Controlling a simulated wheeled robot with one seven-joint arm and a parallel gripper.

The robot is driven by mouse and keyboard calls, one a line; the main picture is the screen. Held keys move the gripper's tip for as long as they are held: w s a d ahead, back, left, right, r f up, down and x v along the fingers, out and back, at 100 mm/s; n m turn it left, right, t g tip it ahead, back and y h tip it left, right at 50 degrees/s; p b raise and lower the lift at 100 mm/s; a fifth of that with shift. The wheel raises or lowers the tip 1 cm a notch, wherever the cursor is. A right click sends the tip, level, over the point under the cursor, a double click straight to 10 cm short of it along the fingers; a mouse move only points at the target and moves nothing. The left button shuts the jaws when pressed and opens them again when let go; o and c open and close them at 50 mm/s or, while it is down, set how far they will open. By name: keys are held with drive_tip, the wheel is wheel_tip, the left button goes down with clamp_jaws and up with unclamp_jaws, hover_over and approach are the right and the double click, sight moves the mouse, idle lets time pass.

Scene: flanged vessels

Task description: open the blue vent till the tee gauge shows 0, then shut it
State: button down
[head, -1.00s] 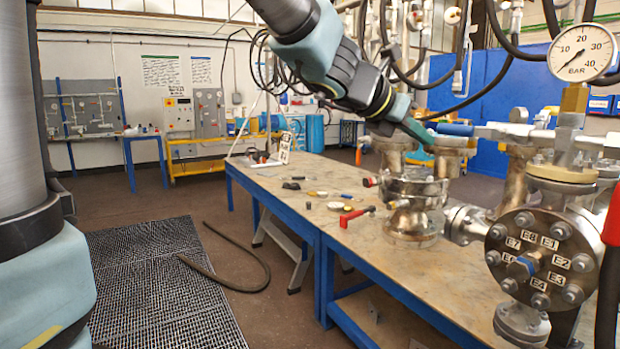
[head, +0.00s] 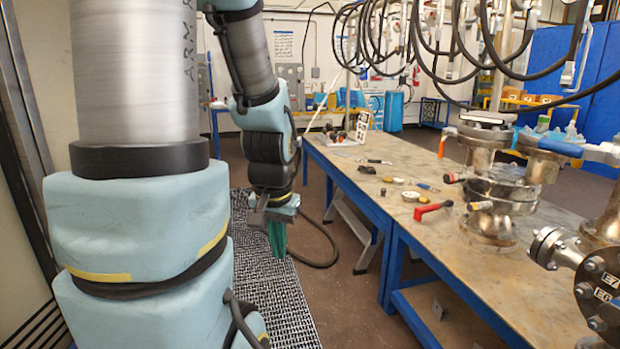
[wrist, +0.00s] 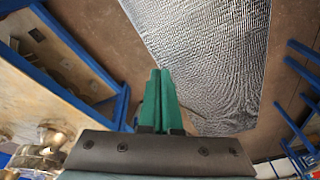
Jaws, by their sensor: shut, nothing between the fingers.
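The blue vent handle (head: 560,147) lies roughly level at the right of the head view, next to a white-wrapped pipe over the flanged metal vessel (head: 505,190). The tee gauge is out of view, so its reading does not show. My gripper (head: 278,240) hangs low over the floor grating, left of the bench and well away from the vent. Its green fingers point down and are shut together with nothing between them, as the wrist view (wrist: 158,85) also shows.
The wooden bench (head: 450,235) with blue legs carries a red-handled tool (head: 432,209) and several small parts. Black hoses hang above it. A dark hose (head: 325,250) lies on the floor beside the grating (head: 290,305). A step stands against the bench.

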drive_tip(key=shift+s+a+f+n+g, duration=0.15)
drive_tip(key=shift+s+n+g, duration=0.05)
drive_tip(key=shift+s+n, duration=0.35)
drive_tip(key=shift+s+a+f+n+g, duration=0.2)
drive_tip(key=shift+s+n, duration=0.25)
drive_tip(key=shift+n, duration=0.2)
drive_tip(key=c, duration=1.6)
unclamp_jaws()
